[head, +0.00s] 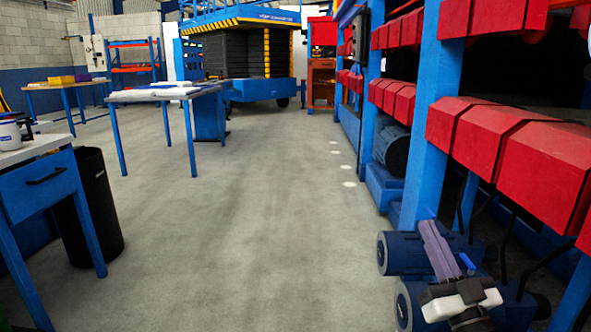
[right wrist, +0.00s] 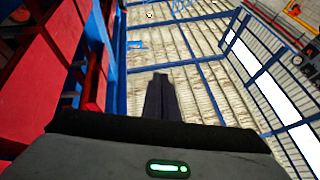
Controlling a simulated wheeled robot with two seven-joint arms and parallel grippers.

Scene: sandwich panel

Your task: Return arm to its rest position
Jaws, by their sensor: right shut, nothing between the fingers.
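My right gripper (head: 430,226) is at the lower right of the head view, in front of the blue rack. Its dark fingers point upward and lie together, with nothing between them. In the right wrist view the closed fingers (right wrist: 162,96) stand against the roof. The white and black wrist of my right arm (head: 462,300) shows below them. My left arm and left gripper are not in view.
A blue rack with red bins (head: 545,165) stands close on the right, with blue motor-like cylinders (head: 405,252) low beside it. A worktable (head: 165,94), a black waste bin (head: 98,205) and a blue-legged desk (head: 40,150) are left. The middle floor is clear.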

